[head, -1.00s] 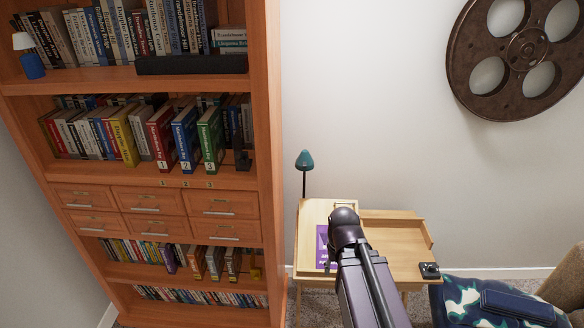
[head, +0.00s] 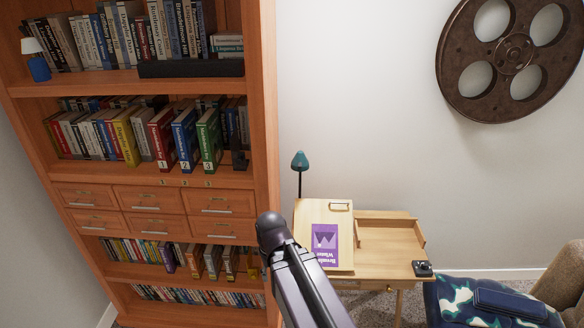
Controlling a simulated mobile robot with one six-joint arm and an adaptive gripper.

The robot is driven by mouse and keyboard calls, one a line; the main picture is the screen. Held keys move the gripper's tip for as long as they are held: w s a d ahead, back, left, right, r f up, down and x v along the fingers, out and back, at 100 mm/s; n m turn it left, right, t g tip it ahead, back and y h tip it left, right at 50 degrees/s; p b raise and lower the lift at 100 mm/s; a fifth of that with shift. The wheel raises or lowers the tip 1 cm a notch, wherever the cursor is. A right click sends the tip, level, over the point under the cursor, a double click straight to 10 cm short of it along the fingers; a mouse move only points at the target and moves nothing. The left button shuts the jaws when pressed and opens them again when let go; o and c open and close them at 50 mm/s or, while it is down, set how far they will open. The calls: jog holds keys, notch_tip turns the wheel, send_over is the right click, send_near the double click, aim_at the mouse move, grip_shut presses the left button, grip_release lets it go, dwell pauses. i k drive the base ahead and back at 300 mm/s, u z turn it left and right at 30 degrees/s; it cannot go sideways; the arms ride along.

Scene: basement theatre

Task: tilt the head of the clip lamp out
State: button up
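The clip lamp has a small teal head (head: 299,160) on a thin dark upright stem (head: 299,185). It stands at the back left of a light wooden desk (head: 385,262), against the pale wall. The lamp's head looks roughly level from here, and its clip cannot be made out. My dark arm rises from the bottom edge and bends at a joint in front of the bookcase's right side, to the left of the desk. My gripper does not show, so its distance from the lamp cannot be told.
A purple book (head: 325,245) lies on the desk's sloped board (head: 312,215). A small black object (head: 423,268) sits at the desk's right front corner. A tall wooden bookcase (head: 262,110) stands left of it. A patterned seat (head: 455,300) is at lower right. Wall space around the lamp is clear.

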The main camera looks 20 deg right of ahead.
aim_at(301, 163)
jog(key=u, duration=0.2)
jog(key=k, duration=1.15)
jog(key=z, duration=0.85)
jog(key=i, duration=1)
jog(key=z, duration=0.1)
